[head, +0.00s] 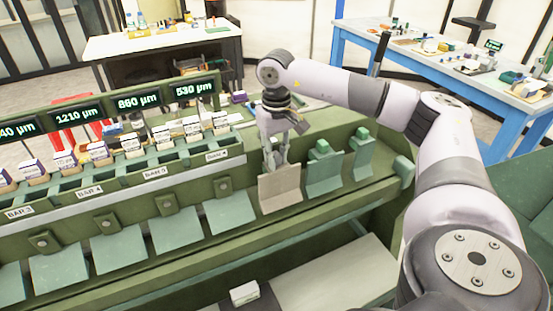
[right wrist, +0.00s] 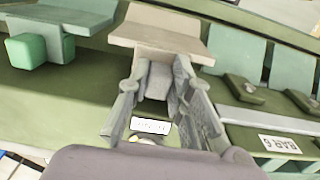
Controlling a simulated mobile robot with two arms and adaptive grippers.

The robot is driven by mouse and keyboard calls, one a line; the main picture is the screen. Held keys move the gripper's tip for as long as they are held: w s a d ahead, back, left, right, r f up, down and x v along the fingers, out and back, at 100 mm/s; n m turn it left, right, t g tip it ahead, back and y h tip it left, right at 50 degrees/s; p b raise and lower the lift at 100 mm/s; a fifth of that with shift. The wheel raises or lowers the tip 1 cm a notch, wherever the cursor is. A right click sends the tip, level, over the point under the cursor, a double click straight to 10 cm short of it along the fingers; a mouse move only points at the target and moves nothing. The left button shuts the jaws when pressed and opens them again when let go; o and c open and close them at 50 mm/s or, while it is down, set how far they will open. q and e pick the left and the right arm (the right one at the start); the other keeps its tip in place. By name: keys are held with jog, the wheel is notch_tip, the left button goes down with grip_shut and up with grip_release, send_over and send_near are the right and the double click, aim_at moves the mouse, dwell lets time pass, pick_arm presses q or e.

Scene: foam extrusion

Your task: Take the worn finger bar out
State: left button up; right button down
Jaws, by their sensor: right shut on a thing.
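The worn finger bar is a beige-grey angled plate (head: 281,190), paler than the green plates beside it, on the front of the green machine. My right gripper (head: 275,164) reaches down from above and is shut on its block. In the right wrist view the fingers (right wrist: 160,78) close around a grey block behind the beige plate (right wrist: 160,32). The bar stands in line with the row; I cannot tell whether it is seated or slightly lifted. My left gripper is not in view.
Green finger plates (head: 230,212) line the left side; green bars with raised blocks (head: 323,170) stand close on the right. Behind are bins of small boxes (head: 192,130) and displays (head: 193,90). A blue table (head: 345,50) is at the back right. A white box (head: 244,293) lies below.

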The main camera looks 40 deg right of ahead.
jog(key=shift+r+p, duration=1.65)
jog(key=shift+r, duration=0.9)
